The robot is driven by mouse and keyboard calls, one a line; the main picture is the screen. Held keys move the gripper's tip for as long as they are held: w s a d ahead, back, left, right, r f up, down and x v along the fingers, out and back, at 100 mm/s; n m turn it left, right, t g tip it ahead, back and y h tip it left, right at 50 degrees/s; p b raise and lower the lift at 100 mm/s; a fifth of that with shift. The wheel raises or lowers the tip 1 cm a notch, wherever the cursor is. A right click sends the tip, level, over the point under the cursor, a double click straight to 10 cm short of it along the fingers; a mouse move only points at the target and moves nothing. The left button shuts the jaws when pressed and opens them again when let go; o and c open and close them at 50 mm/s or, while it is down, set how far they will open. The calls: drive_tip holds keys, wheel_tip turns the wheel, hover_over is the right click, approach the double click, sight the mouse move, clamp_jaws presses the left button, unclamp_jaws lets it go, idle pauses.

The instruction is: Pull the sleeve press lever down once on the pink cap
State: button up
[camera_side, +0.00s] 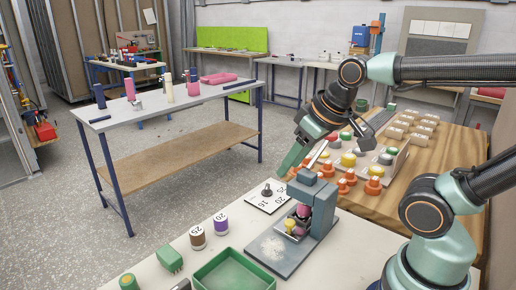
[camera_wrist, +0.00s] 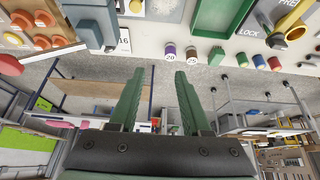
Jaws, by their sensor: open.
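The blue-grey sleeve press (camera_side: 323,205) stands on a flat base plate on the near bench. A pink cap (camera_side: 303,211) sits inside the press, with yellow pieces beside and below it. A pale bar that looks like the press lever (camera_side: 318,154) slants up from the press top, partly behind my gripper. My gripper (camera_side: 284,171) has green fingers pointing down and left, just above and left of the press top; contact cannot be told. In the wrist view my gripper (camera_wrist: 157,72) is open and empty, with part of the press (camera_wrist: 90,22) at upper left.
A numbered white card with a dark knob (camera_side: 267,194) lies left of the press. Brown and purple numbered cylinders (camera_side: 197,238), a green block (camera_side: 169,259) and a green tray (camera_side: 234,272) are nearer. Orange and yellow caps (camera_side: 346,160) crowd the wooden bench behind.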

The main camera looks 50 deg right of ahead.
drive_tip(key=shift+w+d+r, duration=0.1)
drive_tip(key=shift+d+r, duration=0.05)
drive_tip(key=shift+r, duration=0.05)
drive_tip(key=c, duration=0.5)
drive_tip(key=w+d+r+m+g, duration=0.1)
drive_tip(key=d+r+m, duration=0.2)
drive_tip(key=d, duration=0.1)
drive_tip(key=w+d+r+m+g, duration=0.1)
drive_tip(key=w+d+r+m, duration=0.1)
drive_tip(key=d+r+m, duration=0.1)
drive_tip(key=w+d+r+m+g+h, duration=0.1)
drive_tip(key=d+r+m, duration=0.2)
drive_tip(key=d, duration=0.2)
drive_tip(key=shift+w+d+r+m, duration=0.1)
drive_tip(key=shift+w+r+m, duration=0.15)
drive_tip(key=shift+r+m, duration=0.15)
clamp_jaws()
drive_tip(key=s+d+r+m+g+y, duration=0.1)
drive_tip(key=d+r+m, duration=0.3)
drive_tip(key=d+m, duration=0.4)
drive_tip(key=shift+d+r+g, duration=0.15)
drive_tip(key=shift+d+g, duration=0.65)
drive_tip(key=shift+d, duration=1.2)
drive_tip(key=shift+s, duration=0.1)
